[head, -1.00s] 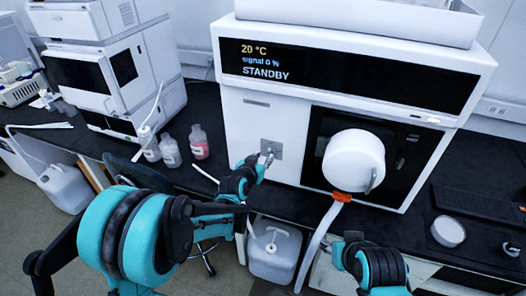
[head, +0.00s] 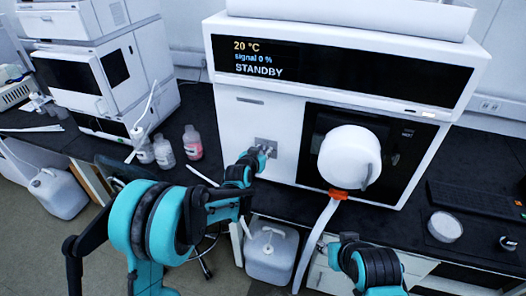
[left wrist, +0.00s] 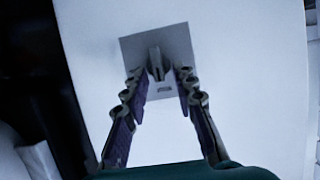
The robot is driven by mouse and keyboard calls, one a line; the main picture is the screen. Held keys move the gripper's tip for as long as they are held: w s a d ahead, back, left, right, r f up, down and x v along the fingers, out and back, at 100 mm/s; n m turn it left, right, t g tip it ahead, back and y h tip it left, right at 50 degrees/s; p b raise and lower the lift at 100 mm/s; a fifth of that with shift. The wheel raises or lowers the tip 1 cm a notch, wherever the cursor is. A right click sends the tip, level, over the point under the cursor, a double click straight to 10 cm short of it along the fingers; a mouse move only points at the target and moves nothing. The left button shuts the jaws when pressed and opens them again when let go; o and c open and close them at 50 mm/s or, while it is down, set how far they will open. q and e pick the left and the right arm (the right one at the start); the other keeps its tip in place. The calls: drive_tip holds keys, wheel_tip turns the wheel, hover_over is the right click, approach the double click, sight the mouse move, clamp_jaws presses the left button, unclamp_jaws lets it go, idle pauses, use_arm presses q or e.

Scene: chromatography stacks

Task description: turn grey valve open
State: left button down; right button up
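The grey valve is a small lever on a square grey plate (head: 272,142) on the white front of the instrument, below its display. In the left wrist view the valve lever (left wrist: 156,62) stands upright on its plate, with a small dark label under it. My left gripper (left wrist: 161,74) is open, its two fingers on either side of the lever's lower part with visible gaps. In the head view the left gripper (head: 266,151) covers part of the plate. My right gripper (head: 324,246) is low, near the bench front; its fingers are too small to judge.
The instrument display (head: 262,58) reads 20 °C, signal 0 %, STANDBY. A round white part (head: 348,155) with a hose (head: 318,240) is right of the valve. Bottles (head: 192,143) stand to the left on the black bench. A jug (head: 272,255) is below.

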use_arm(q)
drive_tip(key=shift+d, duration=0.1)
drive_tip(key=shift+s+d+f+m+t+y+b, duration=0.1)
drive_tip(key=shift+d+f+m+t+y+b, duration=0.25)
drive_tip(key=shift+m+t+y+b, duration=1.35)
drive_tip(key=shift+s+d+f+m+t+y+b, duration=0.25)
drive_tip(key=shift+m+b, duration=0.65)
drive_tip(key=shift+m, duration=1.85)
drive_tip(key=shift+d+f+m+t+y+b, duration=0.3)
drive_tip(key=shift+f+m+t+y+b, duration=0.6)
drive_tip(key=shift+m, duration=1.35)
drive_tip(key=shift+r+g+b, duration=0.25)
drive_tip(key=shift+r+b, duration=0.15)
drive_tip(key=c, duration=1.6)
unclamp_jaws()
